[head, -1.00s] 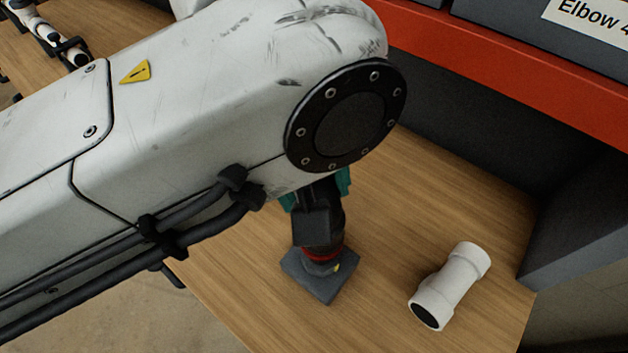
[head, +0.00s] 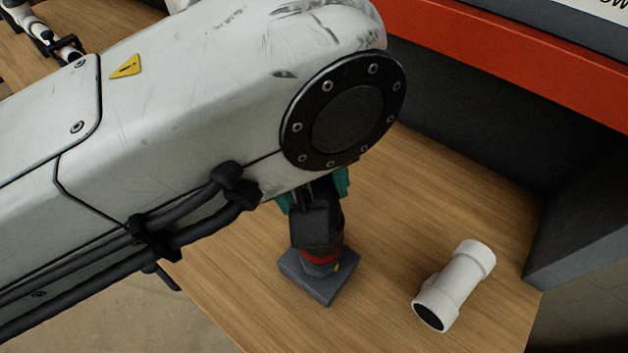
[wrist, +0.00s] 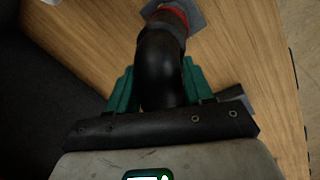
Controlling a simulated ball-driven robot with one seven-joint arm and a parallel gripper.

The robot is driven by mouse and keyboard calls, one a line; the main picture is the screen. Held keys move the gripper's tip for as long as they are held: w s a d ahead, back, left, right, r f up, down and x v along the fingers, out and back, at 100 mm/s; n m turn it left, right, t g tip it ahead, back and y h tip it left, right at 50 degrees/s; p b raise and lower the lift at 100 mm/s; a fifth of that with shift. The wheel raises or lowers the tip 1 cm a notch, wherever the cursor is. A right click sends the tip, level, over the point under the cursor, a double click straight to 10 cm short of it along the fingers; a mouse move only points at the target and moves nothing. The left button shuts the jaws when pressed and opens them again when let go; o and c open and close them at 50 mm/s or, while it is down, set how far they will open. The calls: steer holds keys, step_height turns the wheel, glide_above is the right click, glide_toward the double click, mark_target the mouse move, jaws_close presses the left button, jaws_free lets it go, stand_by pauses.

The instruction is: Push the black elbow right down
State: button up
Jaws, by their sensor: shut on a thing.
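The black elbow (head: 318,228) stands on a grey square base (head: 320,279) on the wooden bench, with a red ring (head: 321,256) and a small yellow mark at its lower end. In the wrist view the elbow (wrist: 163,75) curves away from the jaws toward the red ring and the grey base. My gripper (wrist: 155,90) has teal fingers, one on each side of the elbow, shut on it. In the head view my arm hides most of the gripper and the elbow's top. I cannot tell how deep the elbow sits in the base.
A white pipe fitting (head: 455,287) lies on the bench (head: 420,215) to the right of the base. A red-fronted shelf (head: 500,60) with dark grey panels stands behind and to the right. The bench's front edge is close to the base.

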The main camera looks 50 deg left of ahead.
steer(key=shift+f+b, duration=0.25)
steer(key=shift+b, duration=0.05)
steer(key=o, duration=1.3)
steer(key=shift+c, duration=0.2)
steer(key=r, duration=0.3)
steer(key=s+r, duration=0.1)
steer(key=r, duration=0.6)
steer(key=shift+s+a+r+b, duration=0.3)
steer(key=shift+s+r, duration=0.05)
steer(key=shift+s, duration=0.05)
steer(key=shift+d, duration=0.1)
